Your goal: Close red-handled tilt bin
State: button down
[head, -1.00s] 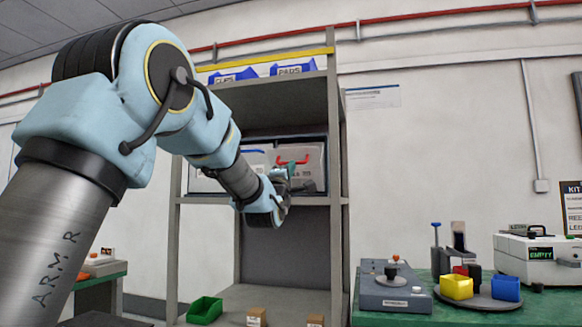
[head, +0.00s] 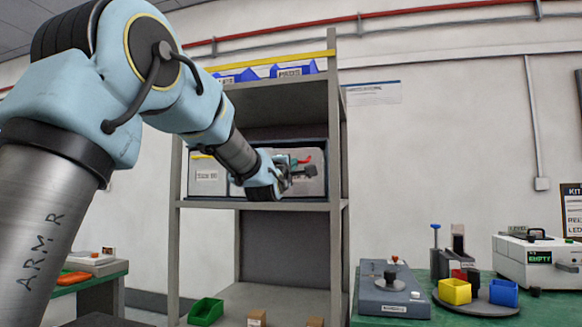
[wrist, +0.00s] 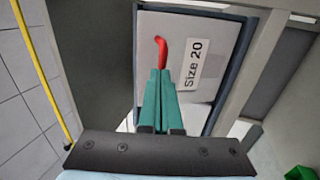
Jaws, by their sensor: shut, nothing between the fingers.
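The red-handled tilt bin (head: 313,185) is at the right end of a row of bins on the rack's middle shelf. Its grey front and red handle (head: 305,160) are partly hidden behind my gripper (head: 292,167). In the wrist view the bin front (wrist: 205,25) carries a "Size 20" label (wrist: 193,65) and sits inside a dark frame. The green fingers of my gripper (wrist: 158,78) are shut and empty, with their tips over the lower part of the red handle (wrist: 161,48). I cannot tell whether the fingers touch the bin or whether it is fully shut.
A yellow-handled bin (head: 207,176) is at the row's left end; my arm covers the middle. The rack's right post (head: 335,130) stands close beside the gripper. A green tray (head: 206,311) and small boxes are on the lower shelf. A green bench (head: 440,313) holds equipment at right.

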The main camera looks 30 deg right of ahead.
aim_at(297, 150)
jog(key=shift+g+y, duration=0.8)
jog(key=shift+g, duration=0.1)
jog(key=r+p, duration=0.1)
jog(key=w+d+r+p, duration=0.1)
jog(key=p, duration=0.1)
jog(key=r+p, duration=0.1)
jog(key=p, duration=0.1)
jog(key=shift+w+d+r, duration=0.2)
jog(key=shift+w+d, duration=0.15)
jog(key=shift+w, duration=0.05)
jog(key=w+d+r+g+y+p, duration=0.1)
jog(key=p, duration=0.2)
jog(key=shift+p, duration=0.3)
jog(key=shift+w+d+r+g+y+p, duration=0.3)
jog(key=shift+w+d+p, duration=0.1)
jog(key=shift+p, duration=0.25)
jog(key=shift+w+d+r+p, duration=0.15)
jog(key=shift+w+d+p, duration=0.35)
jog(key=shift+w+p, duration=0.1)
jog(key=shift+r, duration=0.1)
